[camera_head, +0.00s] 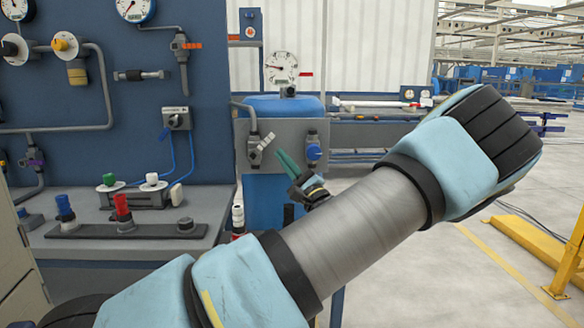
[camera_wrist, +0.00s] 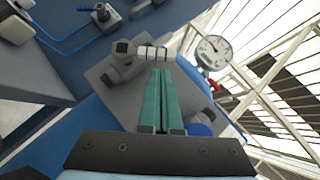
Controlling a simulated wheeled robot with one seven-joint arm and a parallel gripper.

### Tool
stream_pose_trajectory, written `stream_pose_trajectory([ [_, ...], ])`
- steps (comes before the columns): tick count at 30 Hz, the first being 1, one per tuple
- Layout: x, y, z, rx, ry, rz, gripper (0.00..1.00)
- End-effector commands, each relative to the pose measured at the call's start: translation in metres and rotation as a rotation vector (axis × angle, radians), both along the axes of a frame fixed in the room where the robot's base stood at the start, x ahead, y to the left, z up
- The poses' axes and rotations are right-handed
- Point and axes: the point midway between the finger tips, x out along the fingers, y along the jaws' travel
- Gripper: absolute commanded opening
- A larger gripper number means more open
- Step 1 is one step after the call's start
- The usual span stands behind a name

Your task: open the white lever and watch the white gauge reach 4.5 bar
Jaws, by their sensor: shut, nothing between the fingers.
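The white lever (camera_head: 264,146) sits on a grey valve at the left of a grey plate and slants up to the right. In the wrist view the lever (camera_wrist: 152,53) lies across, just beyond my fingertips. My gripper (camera_head: 281,156) has its teal fingers shut and empty, a little right of the lever. Its fingers (camera_wrist: 161,76) point toward the lever, and I cannot tell whether they touch. The white gauge (camera_head: 281,68) stands above the blue tank; it also shows in the wrist view (camera_wrist: 213,52). Its needle is too small to read as a value.
A blue-handled valve (camera_head: 313,151) is right of my fingers on the same grey plate (camera_head: 290,130). A red lever (camera_head: 305,74) is beside the gauge. A bench with red, blue, green and white knobs (camera_head: 122,206) stands left. Open floor lies right, with a yellow frame (camera_head: 535,245).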

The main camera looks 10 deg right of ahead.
Motion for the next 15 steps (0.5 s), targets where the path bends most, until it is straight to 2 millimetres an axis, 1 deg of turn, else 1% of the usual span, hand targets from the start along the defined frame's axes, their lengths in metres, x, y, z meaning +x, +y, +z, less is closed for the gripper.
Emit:
stream_pose_trajectory([
  [1,0.006,0.003,0.006,0.001,-0.001,0.001,0.0],
  [6,0.019,0.009,0.012,0.001,0.0,0.0,0.0],
  [15,0.022,0.01,0.014,0.0,0.001,-0.001,0.0],
])
